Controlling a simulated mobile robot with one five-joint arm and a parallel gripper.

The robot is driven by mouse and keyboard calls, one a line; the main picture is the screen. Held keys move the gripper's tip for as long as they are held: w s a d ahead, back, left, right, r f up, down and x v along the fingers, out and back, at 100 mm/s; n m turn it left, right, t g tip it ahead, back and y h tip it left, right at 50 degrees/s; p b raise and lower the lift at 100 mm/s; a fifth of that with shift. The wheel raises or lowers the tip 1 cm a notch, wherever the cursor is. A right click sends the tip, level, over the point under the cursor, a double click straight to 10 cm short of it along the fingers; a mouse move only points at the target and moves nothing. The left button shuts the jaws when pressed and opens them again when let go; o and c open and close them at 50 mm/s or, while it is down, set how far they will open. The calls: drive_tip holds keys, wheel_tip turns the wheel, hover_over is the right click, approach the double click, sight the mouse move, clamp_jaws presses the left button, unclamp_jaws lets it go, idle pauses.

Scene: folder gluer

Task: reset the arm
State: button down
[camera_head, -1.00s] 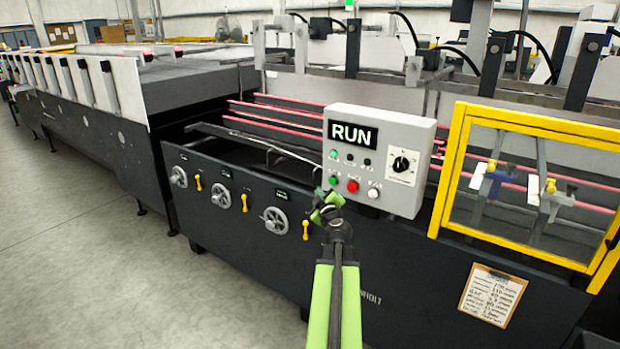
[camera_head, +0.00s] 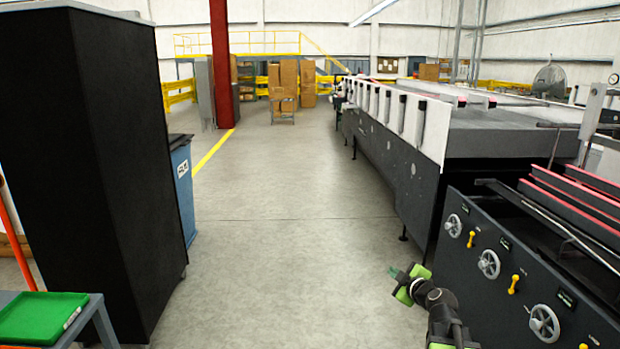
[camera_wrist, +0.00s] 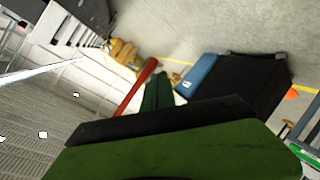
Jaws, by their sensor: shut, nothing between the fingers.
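My gripper (camera_head: 396,273) shows at the lower right of the head view, over the grey floor and just left of the dark machine front. Its green jaws point left and it holds nothing. In the wrist view the shut green fingers (camera_wrist: 157,91) point up the picture, with nothing between them. The wrist view is tilted and shows the floor, the bin and the cabinet beyond the fingers.
The folder gluer (camera_head: 400,140) runs along the right, with handwheels (camera_head: 488,263) near my arm. A tall black cabinet (camera_head: 90,150), blue bin (camera_head: 182,190) and green tray (camera_head: 42,317) stand left. The aisle floor (camera_head: 290,220) between is clear; boxes (camera_head: 288,85) stand far back.

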drive_tip(key=s+a+f+g+y+p, duration=0.1)
drive_tip(key=s+a+f+g, duration=0.3)
drive_tip(key=a, duration=0.6)
drive_tip(key=s+a+f+g+y+p, duration=0.1)
drive_tip(key=s+a+f+g, duration=0.25)
drive_tip(key=a, duration=0.65)
drive_tip(key=s+d+f+m+g+h, duration=0.2)
drive_tip(key=s+d+f+m+g, duration=0.1)
drive_tip(key=s+m, duration=0.3)
drive_tip(key=s+d+f+m+g+h, duration=0.2)
drive_tip(key=s+d+f+m+g, duration=0.1)
drive_tip(key=s+m, duration=0.3)
drive_tip(key=shift+s+d, duration=0.2)
drive_tip(key=shift+s, duration=0.9)
drive_tip(key=shift+d+g, duration=0.1)
drive_tip(key=shift+g, duration=0.15)
